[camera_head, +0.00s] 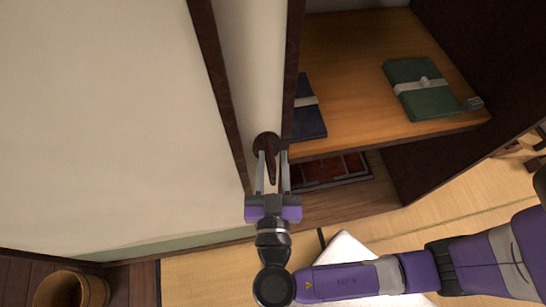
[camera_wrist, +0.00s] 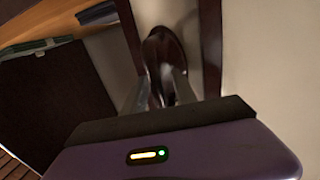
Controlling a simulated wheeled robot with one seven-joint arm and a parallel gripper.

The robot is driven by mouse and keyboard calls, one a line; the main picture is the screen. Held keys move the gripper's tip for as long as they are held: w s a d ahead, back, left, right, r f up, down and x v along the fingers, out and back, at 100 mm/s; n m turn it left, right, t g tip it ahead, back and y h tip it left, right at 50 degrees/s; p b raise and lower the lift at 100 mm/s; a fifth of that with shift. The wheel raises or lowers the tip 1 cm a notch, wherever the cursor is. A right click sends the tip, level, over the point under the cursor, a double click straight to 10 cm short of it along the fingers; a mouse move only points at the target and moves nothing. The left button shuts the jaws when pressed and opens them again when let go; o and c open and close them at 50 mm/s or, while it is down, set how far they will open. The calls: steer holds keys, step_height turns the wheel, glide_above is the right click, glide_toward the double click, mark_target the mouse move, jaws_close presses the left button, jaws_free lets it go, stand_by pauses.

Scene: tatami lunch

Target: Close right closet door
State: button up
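The closet door with the dark brown handle (camera_head: 267,142) is a pale panel (camera_head: 250,70) with dark frame strips, seen edge-on and narrow in the head view. The closet opening to its right is uncovered. My gripper (camera_head: 272,158) is at the handle, with one finger on each side of its lower part. The fingers stand apart, and small gaps seem to show between them and the handle. The wrist view also shows the handle (camera_wrist: 163,50) between the fingers (camera_wrist: 162,88). Whether either finger touches the handle is hard to tell.
Inside the closet, a wooden shelf (camera_head: 345,50) holds a green wrapped item (camera_head: 422,88) and a dark blue one (camera_head: 309,118). A reddish-brown item (camera_head: 330,170) lies below. A large pale panel (camera_head: 100,110) fills the left. A wooden bucket (camera_head: 92,290) stands lower left on the floor.

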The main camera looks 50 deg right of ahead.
steer(key=shift+w+d, duration=0.1)
jaws_close()
stand_by(1.4)
